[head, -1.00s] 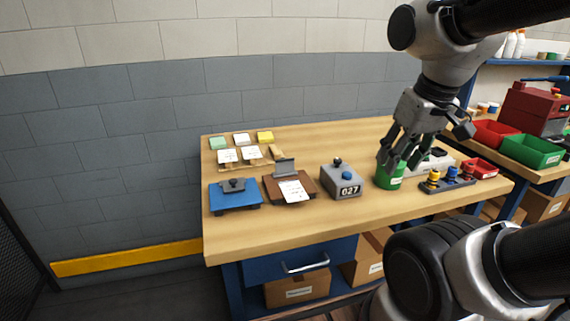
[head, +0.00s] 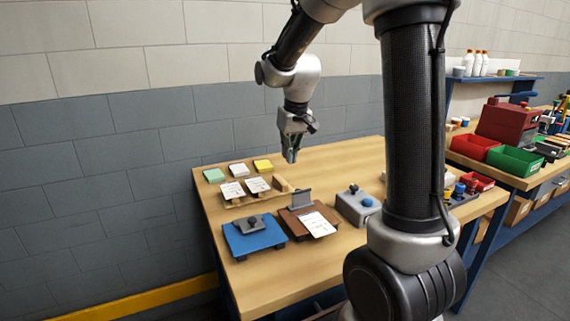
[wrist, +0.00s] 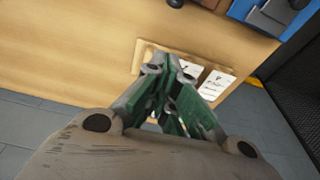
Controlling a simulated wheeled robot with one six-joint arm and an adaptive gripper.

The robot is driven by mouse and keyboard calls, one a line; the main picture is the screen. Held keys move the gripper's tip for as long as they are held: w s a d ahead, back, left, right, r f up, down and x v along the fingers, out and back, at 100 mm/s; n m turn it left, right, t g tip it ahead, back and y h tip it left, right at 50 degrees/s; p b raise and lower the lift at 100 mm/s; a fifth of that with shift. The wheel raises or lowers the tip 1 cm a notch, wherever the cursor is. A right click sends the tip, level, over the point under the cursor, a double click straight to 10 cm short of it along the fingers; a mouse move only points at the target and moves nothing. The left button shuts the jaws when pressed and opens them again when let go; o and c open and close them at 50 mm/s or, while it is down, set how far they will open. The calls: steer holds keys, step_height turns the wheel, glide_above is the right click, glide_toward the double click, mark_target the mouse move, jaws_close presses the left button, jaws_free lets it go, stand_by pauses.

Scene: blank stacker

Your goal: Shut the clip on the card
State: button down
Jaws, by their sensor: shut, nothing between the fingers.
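A brown clip board (head: 293,230) lies on the bench with a white card (head: 318,225) on it, at an angle and partly past its edge. The grey clip (head: 300,199) stands raised at the board's back edge, apart from the card. My gripper (head: 291,157) is shut and empty, pointing down in the air behind the clip board, above the back of the bench. In the wrist view my gripper's fingertips (wrist: 168,66) meet in front of the wooden rack. Only an edge of the brown board (wrist: 207,3) shows there.
A blue board (head: 255,240) with a grey clamp lies left of the brown one. A wooden rack (head: 240,203) with cards stands behind them, with coloured pads (head: 263,165) farther back. Bare bench surrounds the gripper's side.

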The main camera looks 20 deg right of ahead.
mark_target(300, 196)
steer(key=x, duration=0.9)
steer(key=shift+s, duration=0.1)
steer(key=s, duration=0.2)
steer(key=shift+s+r, duration=0.35)
steer(key=shift+s, duration=0.65)
